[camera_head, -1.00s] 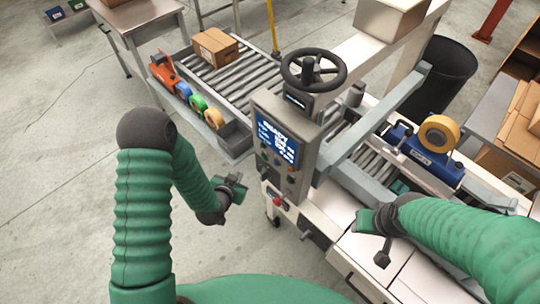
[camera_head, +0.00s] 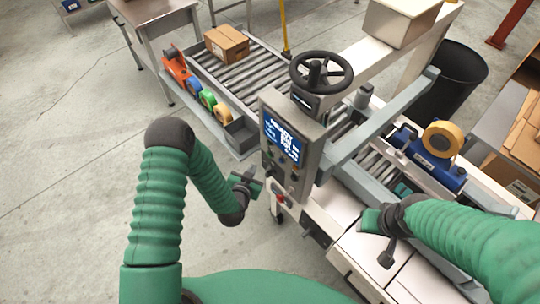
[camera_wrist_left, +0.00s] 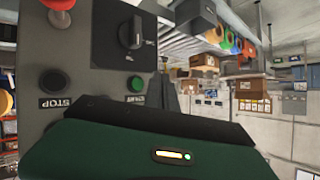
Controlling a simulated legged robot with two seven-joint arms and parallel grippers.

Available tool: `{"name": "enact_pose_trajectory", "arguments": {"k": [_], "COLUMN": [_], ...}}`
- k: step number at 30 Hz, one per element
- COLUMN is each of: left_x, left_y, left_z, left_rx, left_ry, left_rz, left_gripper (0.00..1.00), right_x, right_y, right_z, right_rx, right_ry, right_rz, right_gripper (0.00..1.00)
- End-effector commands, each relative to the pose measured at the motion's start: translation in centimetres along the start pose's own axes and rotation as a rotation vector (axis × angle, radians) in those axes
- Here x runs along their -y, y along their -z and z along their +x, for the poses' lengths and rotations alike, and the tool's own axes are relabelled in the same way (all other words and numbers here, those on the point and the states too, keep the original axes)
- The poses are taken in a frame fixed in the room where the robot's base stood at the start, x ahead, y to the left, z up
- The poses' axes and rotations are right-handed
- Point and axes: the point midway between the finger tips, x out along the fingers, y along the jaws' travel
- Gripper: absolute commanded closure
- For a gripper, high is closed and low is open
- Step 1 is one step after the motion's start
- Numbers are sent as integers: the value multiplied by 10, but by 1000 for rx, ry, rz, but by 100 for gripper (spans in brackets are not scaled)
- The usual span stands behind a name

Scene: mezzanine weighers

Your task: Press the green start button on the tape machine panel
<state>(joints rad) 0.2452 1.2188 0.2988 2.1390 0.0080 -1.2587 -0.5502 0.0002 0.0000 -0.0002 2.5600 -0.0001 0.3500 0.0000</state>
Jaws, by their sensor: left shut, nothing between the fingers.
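The tape machine panel (camera_head: 290,150) is a grey box with a lit blue screen, below the black handwheel. In the left wrist view, the green start button (camera_wrist_left: 136,84) sits on the panel face (camera_wrist_left: 95,60), above its START label. My left gripper (camera_head: 247,183) is shut and empty, just left of the panel's lower part. In the left wrist view its dark finger edge (camera_wrist_left: 155,120) lies just below the button; I cannot tell whether they touch. My right gripper (camera_head: 377,221) is over the machine's white front covers; its jaw opening cannot be made out.
A dark STOP button (camera_wrist_left: 52,80), a red knob (camera_wrist_left: 58,4) and a black rotary switch (camera_wrist_left: 134,36) are close to the start button. A handwheel (camera_head: 320,70) stands above the panel. A roller conveyor (camera_head: 255,72) holds a carton (camera_head: 227,44). Floor at left is clear.

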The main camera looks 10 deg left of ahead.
Motion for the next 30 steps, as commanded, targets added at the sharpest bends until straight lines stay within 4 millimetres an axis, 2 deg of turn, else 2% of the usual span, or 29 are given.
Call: {"name": "enact_pose_trajectory", "arguments": {"k": [6,10,30], "left_x": [-15,-21,-24], "left_y": [14,20,24], "left_z": [23,30,33], "left_rx": [-2,0,2], "left_ry": [-1,0,0], "left_rz": [0,-1,-2], "left_gripper": [100,100,100], "right_x": [0,0,0], "right_y": [-1,-2,-2], "right_z": [6,8,8], "right_rx": [0,0,0], "right_ry": [0,0,0], "right_rz": [0,0,0], "right_gripper": [55,55,55]}}
